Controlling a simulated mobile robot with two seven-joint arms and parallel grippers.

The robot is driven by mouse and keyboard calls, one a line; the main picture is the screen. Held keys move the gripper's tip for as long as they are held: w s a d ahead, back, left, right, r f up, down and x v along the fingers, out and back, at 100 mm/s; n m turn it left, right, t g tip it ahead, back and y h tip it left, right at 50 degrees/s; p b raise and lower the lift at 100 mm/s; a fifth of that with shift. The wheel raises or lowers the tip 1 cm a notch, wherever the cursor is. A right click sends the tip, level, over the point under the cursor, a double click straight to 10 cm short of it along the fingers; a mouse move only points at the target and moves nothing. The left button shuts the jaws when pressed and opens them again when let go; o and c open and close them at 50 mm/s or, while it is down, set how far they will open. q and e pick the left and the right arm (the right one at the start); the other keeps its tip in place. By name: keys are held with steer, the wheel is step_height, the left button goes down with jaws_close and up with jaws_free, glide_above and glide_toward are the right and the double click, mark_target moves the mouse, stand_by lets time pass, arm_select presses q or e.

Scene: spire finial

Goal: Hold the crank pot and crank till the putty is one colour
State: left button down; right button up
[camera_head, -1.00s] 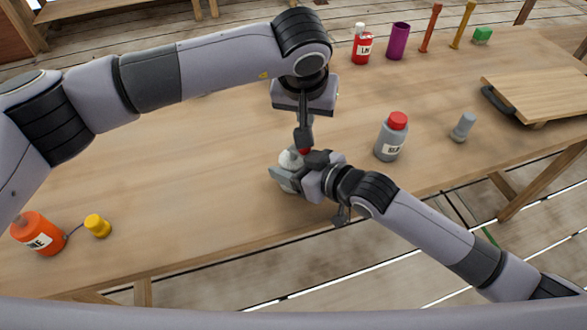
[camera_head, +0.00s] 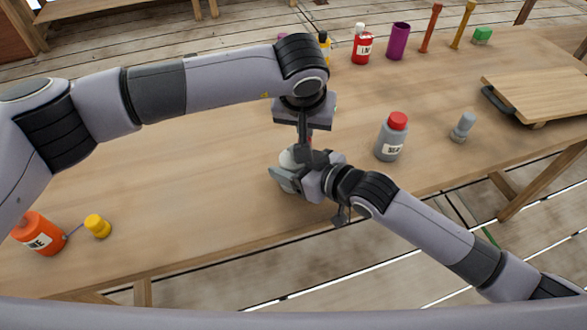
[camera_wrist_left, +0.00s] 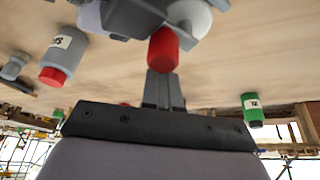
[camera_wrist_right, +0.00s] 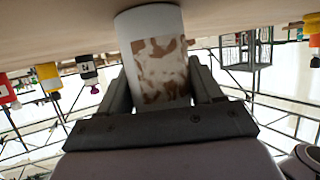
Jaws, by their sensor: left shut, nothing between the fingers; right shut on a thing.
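The crank pot (camera_head: 287,160) stands on the table, mostly hidden by my right gripper (camera_head: 297,178) in the head view. In the right wrist view the pot (camera_wrist_right: 158,62) is white, with a window of mixed brown and white patches, between the fingers of my right gripper, which is shut on it. The red crank knob (camera_wrist_left: 163,48) shows in the left wrist view just at the fingertips of my left gripper (camera_wrist_left: 163,80). My left gripper is shut and empty, pointing down over the pot; I cannot tell whether it touches the knob.
A grey bottle with a red cap (camera_head: 391,137) stands right of the pot, with a small grey piece (camera_head: 463,127) beyond. An orange bottle (camera_head: 40,233) and a yellow piece (camera_head: 97,225) are at the left. A red bottle (camera_head: 362,45) and purple cup (camera_head: 398,41) stand behind.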

arm_select(q)
steer(key=shift+s, duration=0.1)
stand_by(0.3)
steer(key=shift+s, duration=0.3)
steer(key=shift+s+d, duration=0.1)
steer(key=shift+d, duration=0.05)
stand_by(0.4)
step_height(320, 180, up, 7)
stand_by(0.8)
steer(key=s+a+r+g+y, duration=0.1)
steer(key=s+a+r+g, duration=0.2)
steer(key=s+a+g, duration=0.1)
step_height(320, 180, down, 7)
steer(key=shift+s+a, duration=0.15)
stand_by(0.7)
steer(key=shift+f, duration=0.1)
stand_by(1.9)
